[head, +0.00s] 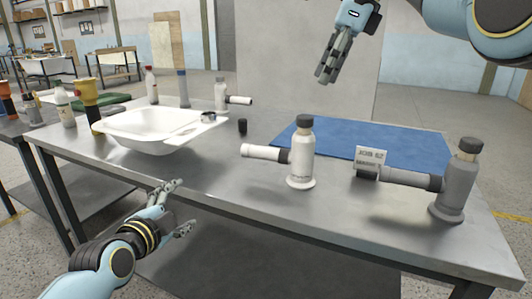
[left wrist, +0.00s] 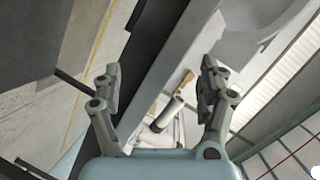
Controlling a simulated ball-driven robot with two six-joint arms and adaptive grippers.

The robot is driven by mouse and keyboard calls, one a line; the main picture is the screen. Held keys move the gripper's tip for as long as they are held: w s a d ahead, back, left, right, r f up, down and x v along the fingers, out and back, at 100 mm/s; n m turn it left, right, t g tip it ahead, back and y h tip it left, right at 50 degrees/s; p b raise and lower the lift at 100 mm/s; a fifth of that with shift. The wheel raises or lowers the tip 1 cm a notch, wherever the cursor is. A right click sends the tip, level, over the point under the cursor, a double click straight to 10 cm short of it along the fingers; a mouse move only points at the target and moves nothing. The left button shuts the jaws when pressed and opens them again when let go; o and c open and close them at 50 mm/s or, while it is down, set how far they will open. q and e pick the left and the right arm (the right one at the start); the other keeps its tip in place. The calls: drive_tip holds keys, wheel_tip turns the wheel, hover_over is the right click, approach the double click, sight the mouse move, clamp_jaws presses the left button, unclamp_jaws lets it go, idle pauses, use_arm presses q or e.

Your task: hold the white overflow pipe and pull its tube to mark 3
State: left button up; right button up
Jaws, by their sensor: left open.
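A white overflow pipe (head: 302,158) stands upright near the front middle of the metal table, with a dark cap. Its white tube (head: 262,152) points left from a dark collar; any marks are too small to read. A similar white pipe (head: 221,90) stands at the back, and a grey one (head: 460,175) at the right. My left gripper (head: 180,208) is open and empty in front of the table, low and left of the front white pipe; its spread fingers show in the left wrist view (left wrist: 160,75). My right gripper (head: 325,76) hangs above the table; its finger gap is unclear.
A blue mat (head: 345,137) lies behind the pipes. A white tub (head: 150,140) is at the left, with bottles (head: 151,86) behind it. The table front (head: 245,185) is clear.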

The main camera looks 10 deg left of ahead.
use_arm(q)
wheel_tip(320, 180, up, 9)
drive_tip(key=w+d+m+t, duration=0.1)
drive_tip(key=w+m+t, duration=0.1)
drive_tip(key=n+g+h, duration=0.6)
drive_tip(key=g+h, duration=0.2)
drive_tip(key=h, duration=0.1)
approach(295, 143)
drive_tip(key=w+d, duration=0.1)
drive_tip(key=d, duration=0.1)
drive_tip(key=shift+y, duration=0.3)
drive_tip(key=x, duration=1.1)
drive_tip(key=shift+a+f, duration=0.2)
drive_tip(key=shift+c, duration=0.4)
drive_tip(key=c, duration=1.3)
